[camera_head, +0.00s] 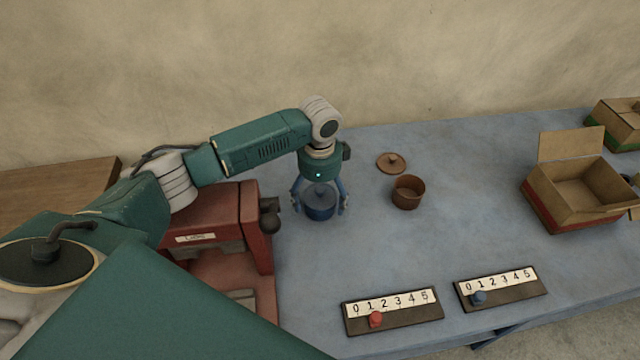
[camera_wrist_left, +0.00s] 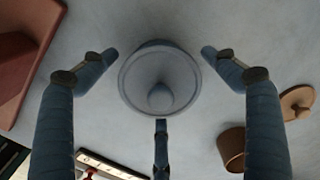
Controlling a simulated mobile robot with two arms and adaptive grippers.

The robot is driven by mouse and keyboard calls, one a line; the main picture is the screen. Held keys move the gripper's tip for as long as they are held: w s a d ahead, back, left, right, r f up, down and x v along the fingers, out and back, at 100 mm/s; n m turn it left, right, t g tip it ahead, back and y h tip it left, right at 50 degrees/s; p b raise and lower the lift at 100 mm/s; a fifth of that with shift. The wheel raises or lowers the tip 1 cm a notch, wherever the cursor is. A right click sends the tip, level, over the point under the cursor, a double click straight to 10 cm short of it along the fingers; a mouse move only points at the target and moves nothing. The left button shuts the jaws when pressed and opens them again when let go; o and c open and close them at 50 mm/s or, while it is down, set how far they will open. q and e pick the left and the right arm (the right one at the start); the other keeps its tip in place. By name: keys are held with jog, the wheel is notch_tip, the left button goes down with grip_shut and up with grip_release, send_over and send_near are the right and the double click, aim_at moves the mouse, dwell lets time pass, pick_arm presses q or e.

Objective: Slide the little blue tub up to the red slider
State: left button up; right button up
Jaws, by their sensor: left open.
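The little blue tub (camera_head: 320,208) stands upright on the blue-grey table, with a knobbed lid on top. In the left wrist view its round lid (camera_wrist_left: 160,82) fills the middle, between the fingers. My left gripper (camera_head: 320,200) is open and comes down over the tub from above, its fingers spread around it with gaps showing in the wrist view (camera_wrist_left: 160,75). The red slider (camera_head: 376,319) sits on a dark board with a 0 to 5 scale (camera_head: 392,310), close to the 1. My right gripper is not in view.
A red machine (camera_head: 225,235) stands close left of the tub. A brown pot (camera_head: 408,192) and its loose lid (camera_head: 392,162) lie to the right. A second scale board (camera_head: 502,288) carries a blue slider (camera_head: 479,297). An open carton (camera_head: 575,195) is farther right. The table between tub and boards is clear.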

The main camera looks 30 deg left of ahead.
pick_arm(q)
jog(key=shift+f, duration=0.85)
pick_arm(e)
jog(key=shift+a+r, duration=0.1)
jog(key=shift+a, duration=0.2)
pick_arm(q)
jog(key=c, duration=1.1)
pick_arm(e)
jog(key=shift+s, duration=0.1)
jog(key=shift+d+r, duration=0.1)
